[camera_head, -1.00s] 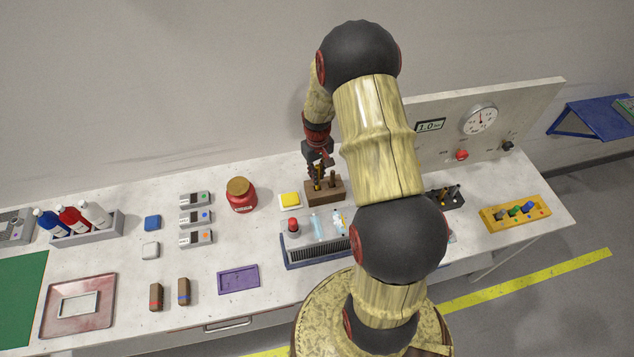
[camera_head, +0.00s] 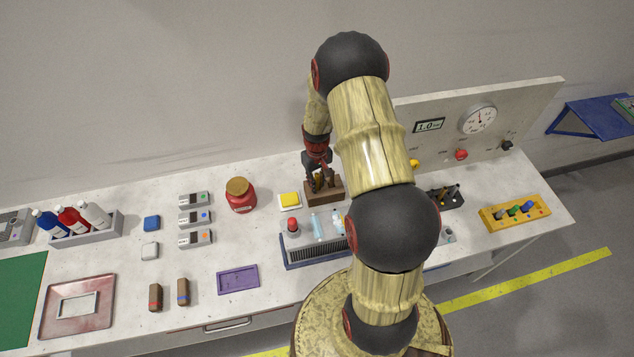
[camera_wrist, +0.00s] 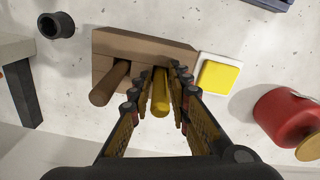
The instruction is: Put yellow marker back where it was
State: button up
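The yellow marker (camera_wrist: 161,95) stands in a brown block (camera_wrist: 110,45) on the table, beside a brown stick (camera_wrist: 110,85) in the same block. My gripper (camera_wrist: 161,80) is open, with one finger on each side of the yellow marker; small gaps show between the marker and the fingers. In the head view my gripper (camera_head: 320,180) is low over the brown block (camera_head: 325,194), and its fingers partly hide the marker.
A yellow-topped white pad (camera_head: 290,200) and a red jar (camera_head: 241,196) stand left of the block. A blue-grey rack (camera_head: 315,256) is in front. A yellow holder with several markers (camera_head: 490,222) stands at the right.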

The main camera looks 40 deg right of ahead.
jog(key=shift+o, duration=1.1)
jog(key=shift+w+r, duration=0.1)
jog(key=shift+r, duration=0.45)
notch_tip(320, 180, up, 11)
jog(key=shift+f, duration=0.1)
jog(key=s+a+r+n+t, duration=0.1)
jog(key=s+a+r, duration=0.1)
jog(key=a+r, duration=0.7)
jog(key=s+a+r+t, duration=0.2)
jog(key=a+r, duration=0.2)
jog(key=r, duration=0.8)
jog(key=s+a+r+t, duration=0.1)
jog(key=s+a+r, duration=0.3)
jog(key=s, duration=0.3)
jog(key=s+a+r+n+t, duration=0.1)
jog(key=s+a+r, duration=0.3)
jog(key=s+a, duration=0.2)
jog(key=shift+s+a+r+t, duration=0.3)
jog(key=shift+s+r, duration=0.1)
jog(key=shift+s, duration=0.75)
